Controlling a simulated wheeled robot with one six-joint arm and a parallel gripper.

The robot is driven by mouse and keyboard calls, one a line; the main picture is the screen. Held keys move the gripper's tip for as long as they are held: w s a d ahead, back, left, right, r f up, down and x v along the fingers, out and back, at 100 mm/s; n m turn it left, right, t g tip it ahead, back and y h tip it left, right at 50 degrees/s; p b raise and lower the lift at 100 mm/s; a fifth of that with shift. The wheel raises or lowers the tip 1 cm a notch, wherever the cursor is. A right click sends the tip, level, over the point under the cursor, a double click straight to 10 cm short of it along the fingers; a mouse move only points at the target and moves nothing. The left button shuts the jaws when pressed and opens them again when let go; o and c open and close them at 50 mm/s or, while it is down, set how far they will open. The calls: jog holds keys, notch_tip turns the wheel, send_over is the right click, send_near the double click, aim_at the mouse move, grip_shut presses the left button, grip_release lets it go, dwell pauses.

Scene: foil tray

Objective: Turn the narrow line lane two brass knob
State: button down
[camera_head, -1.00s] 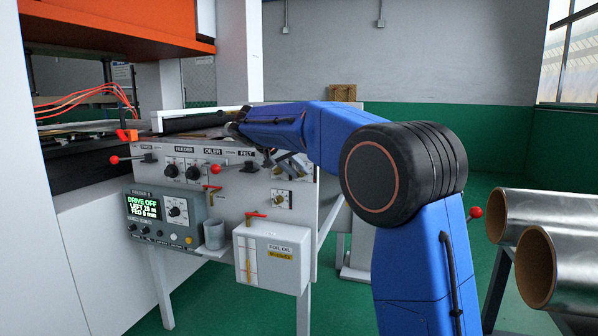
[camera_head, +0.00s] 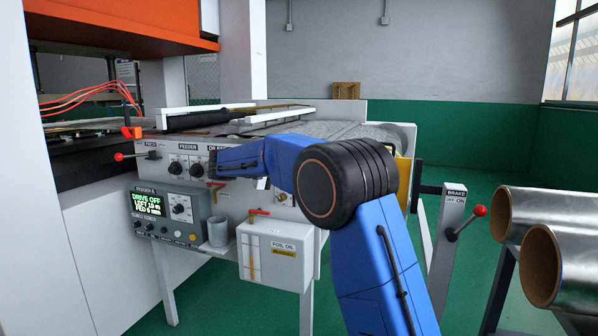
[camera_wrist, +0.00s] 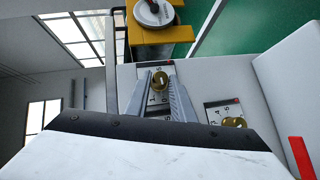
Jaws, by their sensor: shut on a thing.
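In the wrist view my gripper (camera_wrist: 160,80) has its two long grey fingers on either side of a brass knob (camera_wrist: 159,82) and is shut on it. The knob sits on a white plate with numerals around it. A second brass knob (camera_wrist: 233,122) on its own plate lies to the right, apart from the fingers. In the head view a lower brass knob (camera_head: 281,197) shows on the grey panel (camera_head: 232,196). The held knob and my fingertips are hidden behind my blue arm there. I cannot read which lane each knob serves.
Black feeder knobs (camera_head: 178,167) and a red-tipped lever (camera_head: 119,157) are left on the panel. Below are the control box (camera_head: 165,215), a grey cup (camera_head: 218,232) and the foil oil box (camera_head: 273,256) with a red valve. A brake lever (camera_head: 466,223) and foil rolls (camera_head: 555,265) stand right.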

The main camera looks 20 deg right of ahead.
jog(key=shift+f+n+h, duration=0.15)
jog(key=shift+n+h, duration=0.25)
jog(key=shift+h, duration=0.1)
jog(key=c, duration=1.5)
grip_release()
jog(key=shift+c, duration=0.2)
jog(key=s+a+r, duration=0.2)
jog(key=a, duration=1.5)
jog(key=shift+s, duration=0.4)
